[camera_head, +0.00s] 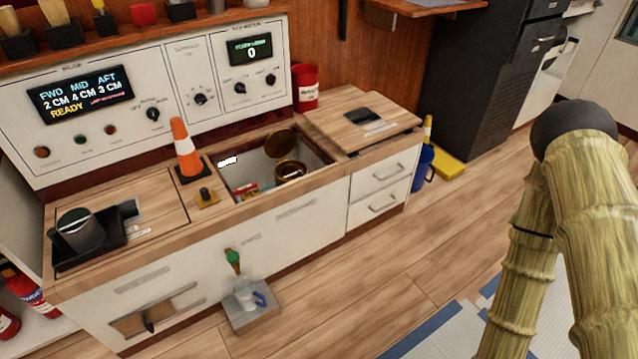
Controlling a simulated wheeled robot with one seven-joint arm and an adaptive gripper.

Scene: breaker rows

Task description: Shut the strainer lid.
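In the head view, what looks like the strainer (290,171) is a round brass-coloured pot inside an open well in the wooden counter. Its round lid (281,143) stands raised behind the pot's mouth, tilted up and apart from the front of the rim. The pot's lower part is hidden by the well's front edge. My arm's thick, yellow-green links show at the right, well away from the strainer. My gripper is not in view.
The well's rim (262,203) surrounds the strainer. An orange cone (185,150) stands left of the well, beside a small brass fitting (206,196). A loose wooden hatch (345,122) lies on the right counter. A jug (248,294) stands below. Open floor lies in front.

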